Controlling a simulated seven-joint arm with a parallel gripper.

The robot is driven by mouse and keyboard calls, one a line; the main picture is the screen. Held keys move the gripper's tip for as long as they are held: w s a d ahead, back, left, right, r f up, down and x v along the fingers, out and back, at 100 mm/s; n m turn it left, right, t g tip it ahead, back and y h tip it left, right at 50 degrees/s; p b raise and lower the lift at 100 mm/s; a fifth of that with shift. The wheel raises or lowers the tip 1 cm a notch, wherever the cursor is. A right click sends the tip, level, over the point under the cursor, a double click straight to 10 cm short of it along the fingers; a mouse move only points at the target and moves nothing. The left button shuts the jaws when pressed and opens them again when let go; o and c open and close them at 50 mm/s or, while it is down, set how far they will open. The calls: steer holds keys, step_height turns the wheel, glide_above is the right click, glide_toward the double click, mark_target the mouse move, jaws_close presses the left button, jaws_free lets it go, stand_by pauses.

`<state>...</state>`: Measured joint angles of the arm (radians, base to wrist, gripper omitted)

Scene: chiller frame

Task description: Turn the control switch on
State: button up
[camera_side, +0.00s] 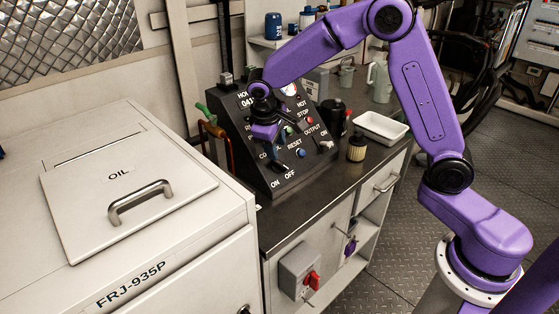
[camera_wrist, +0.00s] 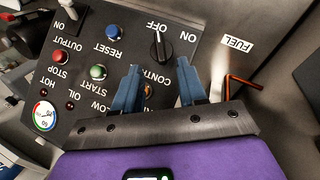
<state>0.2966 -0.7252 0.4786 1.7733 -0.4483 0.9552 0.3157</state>
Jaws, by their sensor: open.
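The control switch (camera_wrist: 160,45) is a small black knob on the sloped dark control panel (camera_wrist: 185,20). In the wrist view, which shows the panel upside down, its pale pointer line lies toward the OFF label, with ON to the right. In the side view the panel (camera_side: 249,172) stands on the bench, and the switch is hard to make out near its lower left. My gripper (camera_wrist: 160,85) is open and empty, with two blue fingers apart over the CONTROL lettering. The knob lies just beyond the fingertips, between their lines. In the side view my gripper (camera_side: 282,143) is close over the panel face.
Blue RESET (camera_wrist: 114,32), green START (camera_wrist: 97,72) and red STOP (camera_wrist: 61,56) buttons are nearby on the panel. A bent red-orange rod (camera_wrist: 243,82) is beside it. A white tray (camera_side: 380,128) and filter (camera_side: 357,149) stand right of the panel. The oil box (camera_side: 130,190) is left.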

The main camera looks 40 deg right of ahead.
mark_target(280, 163)
steer(key=x, duration=0.7)
steer(key=shift+f, duration=0.1)
jaws_close()
